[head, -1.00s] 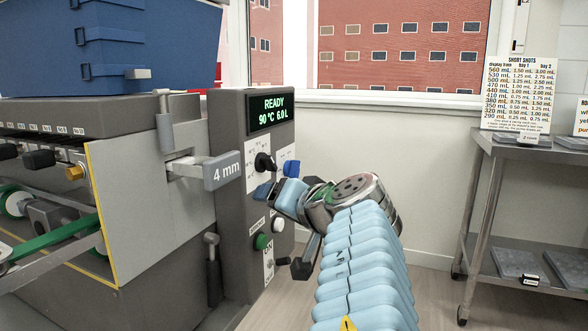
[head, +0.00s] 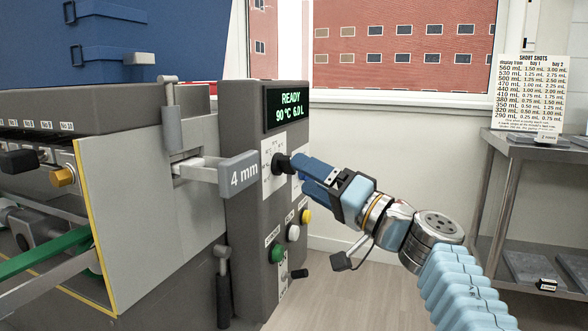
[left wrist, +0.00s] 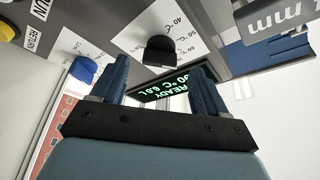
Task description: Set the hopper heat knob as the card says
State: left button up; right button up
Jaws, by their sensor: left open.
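The black heat knob (head: 283,163) sits on a white scale on the grey control panel. The left wrist view shows the knob (left wrist: 160,50) beside marks reading 40, 50 and 60 °C; its exact setting is unclear. My left gripper (head: 300,167) is open at the knob. In the left wrist view, its blue fingers (left wrist: 160,68) stand either side of the knob, and contact is unclear. The display (head: 287,108) reads READY, 90 °C, 6.0 L. A card (head: 530,95) headed SHORT SHOTS stands at right. My right gripper is out of view.
A blue knob (left wrist: 82,70) is close beside the left gripper. Green (head: 277,253), white (head: 293,232) and yellow (head: 306,216) buttons sit below on the panel. The 4 mm block (head: 240,174) juts out left of the knob. A metal table (head: 545,148) stands at right.

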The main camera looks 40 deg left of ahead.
aim_at(284, 165)
pick_arm(q)
jog(key=x, duration=0.4)
jog(key=c, duration=1.1)
jog(key=shift+o, duration=0.2)
